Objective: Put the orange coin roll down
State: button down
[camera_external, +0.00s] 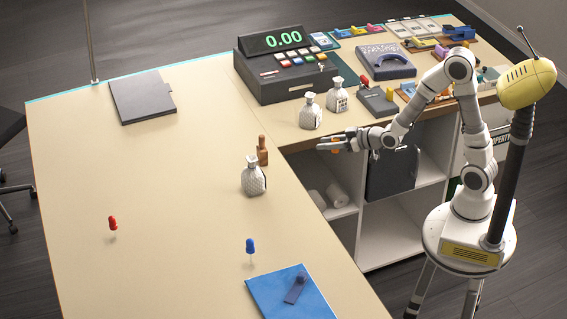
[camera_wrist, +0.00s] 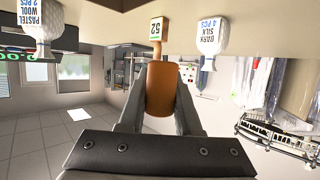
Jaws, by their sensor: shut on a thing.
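The orange coin roll (camera_wrist: 162,88) stands out in the wrist view between the two fingers of my gripper (camera_wrist: 160,100), which is shut on it. In the external view my gripper (camera_external: 328,144) is stretched out to the left near the counter's inner edge. Only a small orange part of the roll (camera_external: 335,151) shows there. I cannot tell its exact height over the counter (camera_external: 180,210). The wrist view appears upside down.
A brown wooden piece (camera_external: 263,151) and a patterned sack (camera_external: 253,178) stand left of my gripper. Two more sacks (camera_external: 310,112) (camera_external: 337,96) stand behind it, near the cash register (camera_external: 285,75). Red (camera_external: 113,225) and blue (camera_external: 250,246) pegs stand nearer the front. Much of the left counter is clear.

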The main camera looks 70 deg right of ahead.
notch_tip(320, 180, up, 5)
jog(key=n+g+y+b, duration=0.2)
jog(key=n+y, duration=0.4)
jog(key=y, duration=0.1)
send_over(231, 231)
jog(key=d, duration=0.1)
notch_tip(231, 231, down, 12)
jog(key=shift+s+r, duration=0.1)
jog(key=shift+r, duration=0.15)
jog(key=shift+a+f, duration=0.3)
jog(key=shift+a, duration=0.15)
jog(key=shift+f, duration=1.95)
jog(key=shift+f+b, duration=0.3)
jog(key=shift+b, duration=0.1)
